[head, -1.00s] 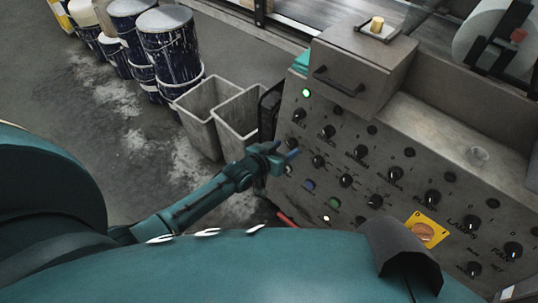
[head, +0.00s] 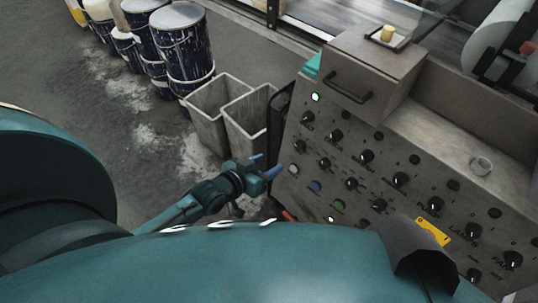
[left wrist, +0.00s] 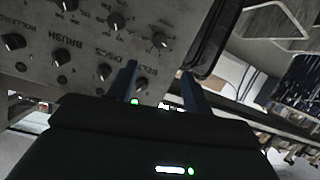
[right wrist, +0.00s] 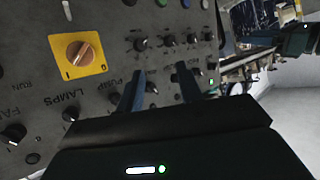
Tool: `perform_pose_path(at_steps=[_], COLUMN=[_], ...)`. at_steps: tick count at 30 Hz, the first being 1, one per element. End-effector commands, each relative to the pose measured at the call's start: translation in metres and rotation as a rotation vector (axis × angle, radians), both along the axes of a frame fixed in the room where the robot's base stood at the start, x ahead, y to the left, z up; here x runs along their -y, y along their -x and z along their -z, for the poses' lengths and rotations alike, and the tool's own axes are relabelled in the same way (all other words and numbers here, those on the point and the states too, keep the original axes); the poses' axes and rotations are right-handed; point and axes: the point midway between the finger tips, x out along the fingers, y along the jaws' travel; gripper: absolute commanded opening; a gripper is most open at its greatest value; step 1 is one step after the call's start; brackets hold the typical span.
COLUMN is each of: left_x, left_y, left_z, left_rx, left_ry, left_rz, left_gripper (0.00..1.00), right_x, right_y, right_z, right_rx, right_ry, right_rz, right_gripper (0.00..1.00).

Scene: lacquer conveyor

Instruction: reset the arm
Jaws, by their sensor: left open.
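My left gripper (head: 268,164) is open and empty, with blue fingers. In the head view it hangs just left of the grey control panel (head: 330,185), near its lower left edge. In the left wrist view its fingers (left wrist: 158,72) stand apart before the panel's black knobs and a dark rail. My right gripper is outside the head view. In the right wrist view its blue fingers (right wrist: 161,76) stand apart with nothing between them, facing the panel's knobs.
Two grey bins (head: 250,122) stand close behind my left gripper. Paint-stained drums (head: 182,45) line the floor at upper left.

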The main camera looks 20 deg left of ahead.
Motion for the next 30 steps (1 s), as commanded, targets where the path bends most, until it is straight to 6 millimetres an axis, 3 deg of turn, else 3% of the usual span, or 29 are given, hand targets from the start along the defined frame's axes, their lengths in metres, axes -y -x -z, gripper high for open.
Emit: perform_pose_path(at_steps=[8,11,15,18,21,30], left_x=[0.004,0.022,0.047,0.055,0.058,0.058], left_y=[0.006,0.033,0.088,0.118,0.135,0.140], left_z=[-0.002,-0.012,-0.036,-0.050,-0.058,-0.058], left_rx=[-0.008,-0.040,-0.106,-0.145,-0.172,-0.178], left_ry=[-0.002,-0.024,-0.088,-0.138,-0.173,-0.189], left_rz=[0.004,0.022,0.044,0.049,0.050,0.052], left_gripper=[0.51,0.51,0.51,0.51,0.51,0.51], right_x=[0.000,0.001,0.007,0.012,0.015,0.018], right_y=[-0.001,-0.001,-0.001,0.003,0.005,0.004], right_z=[-0.006,-0.020,-0.034,-0.031,-0.026,-0.020], right_rx=[0.003,0.003,-0.015,-0.042,-0.061,-0.067], right_ry=[-0.002,0.006,0.029,0.050,0.063,0.072], right_rz=[0.001,0.002,0.016,0.025,0.028,0.032], right_gripper=[0.36,0.36,0.36,0.36,0.36,0.36])
